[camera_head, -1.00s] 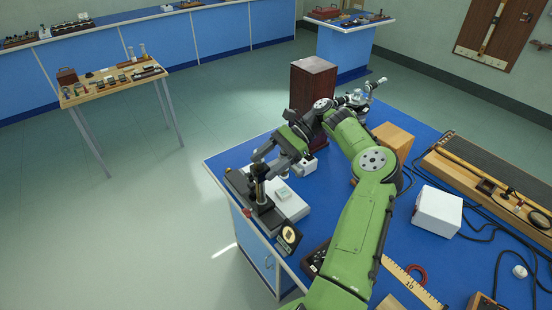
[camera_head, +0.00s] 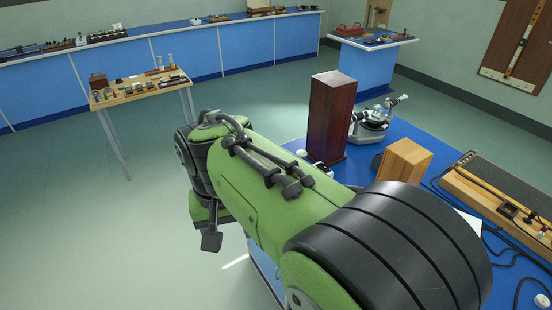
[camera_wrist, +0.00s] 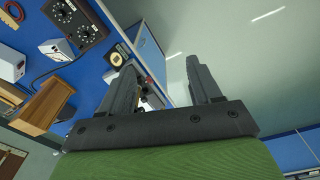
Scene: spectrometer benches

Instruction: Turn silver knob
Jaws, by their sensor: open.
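I cannot make out a silver knob in either current view. In the wrist view, my gripper (camera_wrist: 162,66) is open, its two dark fingers apart with nothing held between them. Past the fingertips lie the bench's edge and the grey-green floor. A small apparatus (camera_wrist: 149,84) at the bench edge shows partly between the fingers; the left finger hides much of it. A round-faced gauge (camera_wrist: 117,59) sits just left of that finger's tip. In the head view, my green arm reaches across the near bench and hides its front corner.
A tall dark wooden box (camera_head: 329,118), a light wooden block (camera_head: 404,164) and a spectrometer (camera_head: 373,122) stand on the blue bench. A black box with dials (camera_wrist: 76,22) lies left in the wrist view. A small table (camera_head: 140,92) stands across open floor.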

